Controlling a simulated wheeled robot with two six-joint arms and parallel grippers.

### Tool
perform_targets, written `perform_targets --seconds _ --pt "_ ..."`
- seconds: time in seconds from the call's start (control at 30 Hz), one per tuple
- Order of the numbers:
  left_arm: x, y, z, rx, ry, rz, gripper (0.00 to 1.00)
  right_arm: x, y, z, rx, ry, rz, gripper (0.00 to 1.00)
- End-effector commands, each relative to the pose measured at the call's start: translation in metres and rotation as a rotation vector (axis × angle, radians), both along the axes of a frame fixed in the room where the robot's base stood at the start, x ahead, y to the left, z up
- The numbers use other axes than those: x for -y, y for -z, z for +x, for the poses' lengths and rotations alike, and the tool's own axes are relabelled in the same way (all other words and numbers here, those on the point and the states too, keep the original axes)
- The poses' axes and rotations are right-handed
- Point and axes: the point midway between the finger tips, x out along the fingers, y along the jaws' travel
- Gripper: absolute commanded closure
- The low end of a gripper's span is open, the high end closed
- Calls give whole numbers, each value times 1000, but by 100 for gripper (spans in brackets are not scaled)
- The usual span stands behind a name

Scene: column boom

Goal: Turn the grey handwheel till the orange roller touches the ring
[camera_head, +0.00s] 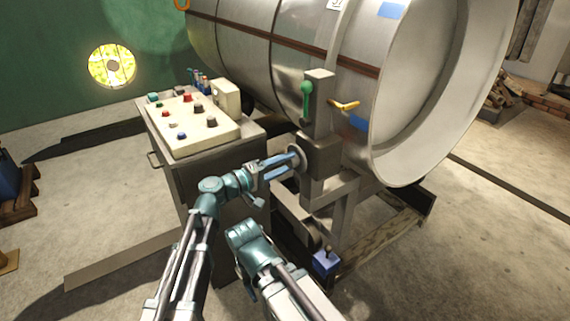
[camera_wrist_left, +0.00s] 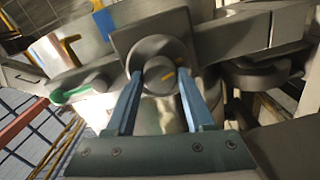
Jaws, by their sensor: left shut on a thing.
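The grey handwheel (camera_head: 297,153) is on the side of a grey box on a post beside a big steel ring (camera_head: 400,150). In the left wrist view the round grey wheel (camera_wrist_left: 160,48) has a small yellow mark on its hub. My left gripper (camera_head: 290,162) is shut on the handwheel, its blue fingers (camera_wrist_left: 160,76) on either side of the hub.
A control cabinet (camera_head: 200,185) with a button panel (camera_head: 190,138) stands left of the post. A blue block (camera_head: 326,263) sits low by the frame.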

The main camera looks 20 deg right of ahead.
Motion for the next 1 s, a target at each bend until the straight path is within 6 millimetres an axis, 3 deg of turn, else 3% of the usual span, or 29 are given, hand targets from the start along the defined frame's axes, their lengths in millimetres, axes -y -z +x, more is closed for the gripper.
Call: perform_targets --seconds 0.4,0.9,0.93,1.0 --pt "0 1 -1 136 1 53 100 0 0 0 0 0 0 50" --pt "0 1 -2 148 2 59 100 0 0 0 0 0 0 50" --pt "0 1 -2 147 2 57 41 0 0 0 0 0 0 50" --pt "0 1 -1 147 1 57 29 0 0 0 0 0 0 50"
